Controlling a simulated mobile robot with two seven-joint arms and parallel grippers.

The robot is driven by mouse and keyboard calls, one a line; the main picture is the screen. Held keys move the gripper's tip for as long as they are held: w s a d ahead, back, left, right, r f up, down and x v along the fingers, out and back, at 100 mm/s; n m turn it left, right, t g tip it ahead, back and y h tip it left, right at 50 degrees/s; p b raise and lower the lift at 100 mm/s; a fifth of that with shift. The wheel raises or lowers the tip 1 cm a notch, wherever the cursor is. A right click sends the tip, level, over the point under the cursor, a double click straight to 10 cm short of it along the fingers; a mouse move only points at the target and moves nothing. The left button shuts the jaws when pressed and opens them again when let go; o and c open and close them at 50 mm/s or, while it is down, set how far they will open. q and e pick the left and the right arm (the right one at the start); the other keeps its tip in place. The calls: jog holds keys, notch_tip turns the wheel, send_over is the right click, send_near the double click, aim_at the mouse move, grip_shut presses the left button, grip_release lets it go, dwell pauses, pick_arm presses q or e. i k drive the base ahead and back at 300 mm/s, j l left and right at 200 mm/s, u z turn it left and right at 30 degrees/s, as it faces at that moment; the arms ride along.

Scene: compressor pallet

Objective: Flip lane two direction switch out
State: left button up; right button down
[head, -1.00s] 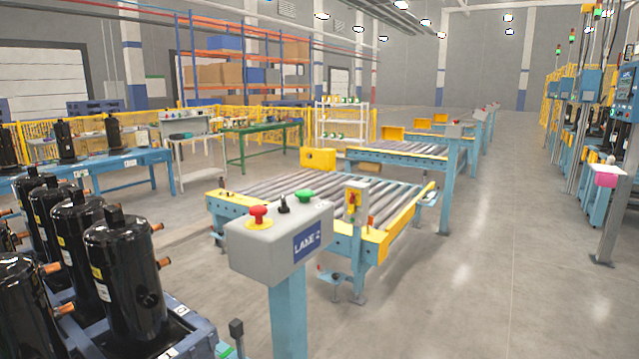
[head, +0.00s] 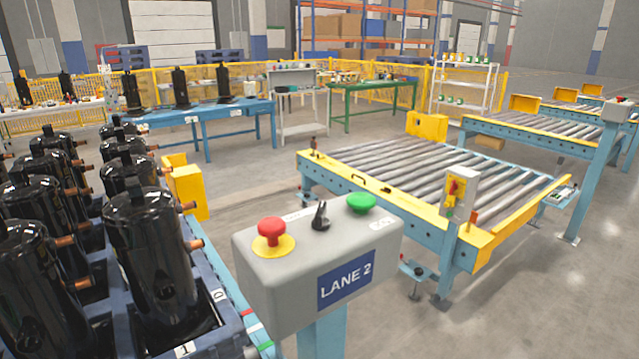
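The grey Lane 2 control box (head: 318,262) stands on a light blue post (head: 322,335) in the lower middle of the head view. Its front carries a blue "LANE 2" label (head: 346,284). On its top, a small black direction switch (head: 320,216) sits between a red mushroom button (head: 271,231) on a yellow ring and a green button (head: 361,203). The switch's knob tilts slightly; its exact setting is too small to tell. Neither of my grippers is in view.
Black compressors (head: 150,262) stand on a dark blue pallet (head: 225,335) close by on the left. A roller conveyor (head: 400,172) with yellow edges lies behind the box, with a small grey switch post (head: 460,194) at its corner. Clear floor (head: 560,290) lies to the right.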

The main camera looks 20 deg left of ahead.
aim_at(320, 222)
jog(key=i+l+u, duration=0.2)
jog(key=i+u, duration=0.15)
jog(key=i+l+u, duration=0.35)
